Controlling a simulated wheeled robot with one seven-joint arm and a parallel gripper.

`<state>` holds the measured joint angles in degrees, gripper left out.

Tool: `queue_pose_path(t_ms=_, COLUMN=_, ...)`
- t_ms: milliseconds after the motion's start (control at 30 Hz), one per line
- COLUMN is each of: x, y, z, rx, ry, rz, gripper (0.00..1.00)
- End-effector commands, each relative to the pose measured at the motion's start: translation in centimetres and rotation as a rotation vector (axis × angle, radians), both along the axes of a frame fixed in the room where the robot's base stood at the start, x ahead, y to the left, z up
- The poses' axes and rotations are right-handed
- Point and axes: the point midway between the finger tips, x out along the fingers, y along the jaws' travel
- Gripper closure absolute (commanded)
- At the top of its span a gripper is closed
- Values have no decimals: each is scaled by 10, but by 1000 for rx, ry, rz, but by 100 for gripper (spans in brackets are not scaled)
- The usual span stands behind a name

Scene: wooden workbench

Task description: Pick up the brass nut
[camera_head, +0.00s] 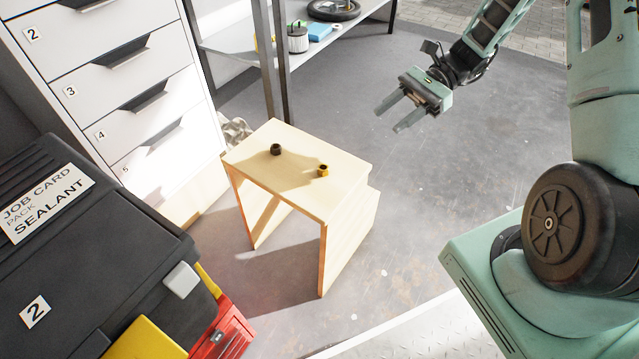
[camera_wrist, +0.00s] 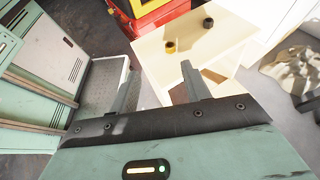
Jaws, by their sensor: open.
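The brass nut (camera_head: 323,170) lies on top of a small pale wooden bench (camera_head: 283,187), near its right side in the head view. It also shows as a yellow-gold piece in the wrist view (camera_wrist: 170,47). A dark nut-like piece (camera_head: 276,149) sits to its left on the same top, and it shows in the wrist view (camera_wrist: 208,22) too. My gripper (camera_head: 392,116) is open and empty, up and to the right of the bench in the head view. Its two fingers (camera_wrist: 158,92) show in the wrist view, apart from the nut. Nothing hides the nut.
A white drawer cabinet (camera_head: 135,75) stands behind the bench at left. A black toolbox (camera_head: 85,245) and a red case (camera_head: 225,330) are at the lower left. A metal shelf (camera_head: 335,40) stands behind. Grey floor between bench and gripper is clear.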

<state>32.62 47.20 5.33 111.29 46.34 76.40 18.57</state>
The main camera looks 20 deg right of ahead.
Motion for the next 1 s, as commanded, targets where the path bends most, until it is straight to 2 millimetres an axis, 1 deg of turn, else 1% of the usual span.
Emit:
queue_pose_path(t_ms=33, x=1, y=-8, z=-17, rx=14, ry=12, rz=-30, gripper=53)
queue_pose_path(t_ms=133, x=4, y=-16, z=-24, rx=31, ry=25, rz=-65, gripper=53)
queue_pose_path(t_ms=233, x=3, y=-12, z=-28, rx=37, ry=29, rz=-72, gripper=53)
queue_pose_path(t_ms=367, x=2, y=9, z=-38, rx=38, ry=32, rz=-69, gripper=53)
queue_pose_path(t_ms=600, x=-1, y=56, z=-58, rx=36, ry=30, rz=-68, gripper=53)
queue_pose_path(t_ms=700, x=-3, y=73, z=-65, rx=36, ry=29, rz=-68, gripper=53)
queue_pose_path(t_ms=833, x=-3, y=88, z=-70, rx=36, ry=29, rz=-68, gripper=53)
queue_pose_path(t_ms=1000, x=-4, y=96, z=-71, rx=35, ry=29, rz=-70, gripper=53)
